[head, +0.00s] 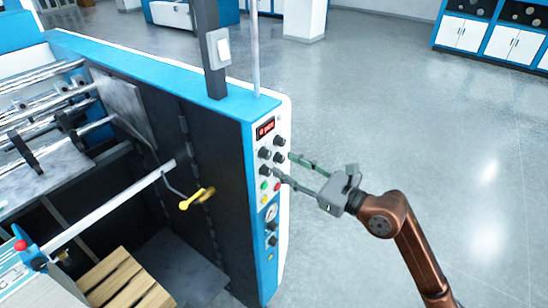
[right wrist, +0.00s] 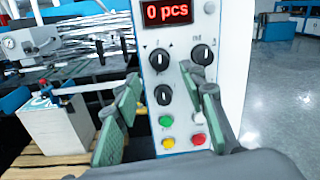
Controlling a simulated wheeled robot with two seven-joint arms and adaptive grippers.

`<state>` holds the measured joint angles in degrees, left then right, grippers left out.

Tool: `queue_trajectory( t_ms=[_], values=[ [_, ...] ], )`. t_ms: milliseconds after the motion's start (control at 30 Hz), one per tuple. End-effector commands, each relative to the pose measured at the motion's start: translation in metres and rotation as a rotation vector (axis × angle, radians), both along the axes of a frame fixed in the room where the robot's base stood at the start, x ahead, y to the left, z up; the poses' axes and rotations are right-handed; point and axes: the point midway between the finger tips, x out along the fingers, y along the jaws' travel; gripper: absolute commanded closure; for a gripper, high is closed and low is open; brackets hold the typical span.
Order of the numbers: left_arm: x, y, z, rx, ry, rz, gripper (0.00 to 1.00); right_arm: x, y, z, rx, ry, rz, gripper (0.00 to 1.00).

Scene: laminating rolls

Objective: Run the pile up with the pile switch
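The control panel (head: 268,165) is on the end of the blue and black machine. In the right wrist view its red display (right wrist: 167,12) reads "0 pcs". Below it are black knobs; the upper left knob (right wrist: 160,60) has small arrow-like marks above it. A lower left knob (right wrist: 164,95) sits under it. I cannot read which one is the pile switch. My right gripper (head: 284,165) is open in front of the panel, its fingers (right wrist: 160,82) apart on either side of the left knobs; contact cannot be told. The right finger partly hides the lower right knob. My left gripper is not in view.
Below the knobs are green (right wrist: 166,121), yellow (right wrist: 168,143) and red (right wrist: 199,139) buttons. A white stack (right wrist: 58,128) stands on wooden boards (head: 125,282) left of the panel. A yellow handle (head: 197,199) juts from the machine's side. The floor at right is clear.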

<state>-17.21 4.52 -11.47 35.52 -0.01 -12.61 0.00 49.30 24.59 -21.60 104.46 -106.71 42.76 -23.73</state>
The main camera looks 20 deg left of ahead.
Motion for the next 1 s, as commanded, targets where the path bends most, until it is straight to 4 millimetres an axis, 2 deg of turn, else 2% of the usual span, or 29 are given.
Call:
queue_trajectory(
  t_ms=[200, 400, 700, 1000],
  values=[
    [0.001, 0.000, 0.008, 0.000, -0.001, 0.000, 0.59, 0.013, 0.033, 0.002, 0.004, 0.005, 0.002, 0.62],
    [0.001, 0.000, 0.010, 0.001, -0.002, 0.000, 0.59, 0.021, 0.048, 0.001, 0.004, 0.005, -0.001, 0.62],
    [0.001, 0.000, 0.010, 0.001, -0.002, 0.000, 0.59, 0.022, 0.050, 0.000, 0.004, 0.005, 0.000, 0.62],
    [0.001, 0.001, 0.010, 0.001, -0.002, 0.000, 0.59, 0.022, 0.050, 0.000, 0.004, 0.005, -0.001, 0.82]
  ],
)
